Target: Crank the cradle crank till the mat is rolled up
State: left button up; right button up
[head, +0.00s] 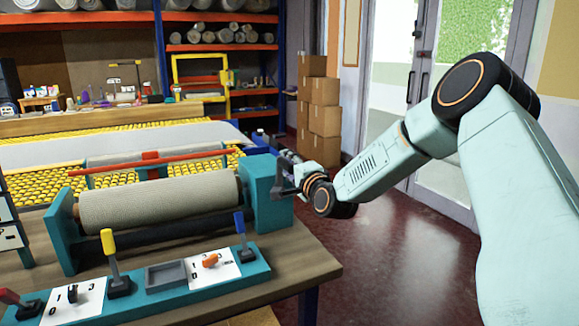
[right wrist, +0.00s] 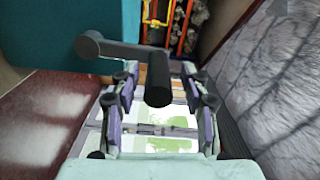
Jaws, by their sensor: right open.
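The teal cradle (head: 262,196) stands on the workbench and carries a beige woven roll, the mat (head: 160,203), wound as a thick cylinder. The dark crank (right wrist: 112,48) sticks out of the cradle's right end. In the right wrist view its arm runs right to a thick black handle (right wrist: 158,82). My right gripper (head: 288,178) is at this end of the cradle. In the right wrist view my right gripper (right wrist: 162,88) is open, with the handle between its two fingers and gaps on both sides. My left gripper is not in view.
A teal control panel (head: 160,296) with yellow, blue and red levers lies along the bench (head: 290,262) in front. A yellow roller table (head: 50,180) with a pale sheet (head: 120,140) is behind. Cardboard boxes (head: 322,122) stand at the back. The floor (head: 400,245) at right is clear.

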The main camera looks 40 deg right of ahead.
jog(key=shift+s+a, duration=0.1)
jog(key=shift+s, duration=0.05)
jog(key=v, duration=0.7)
jog(key=shift+s, duration=0.2)
dwell(1.8)
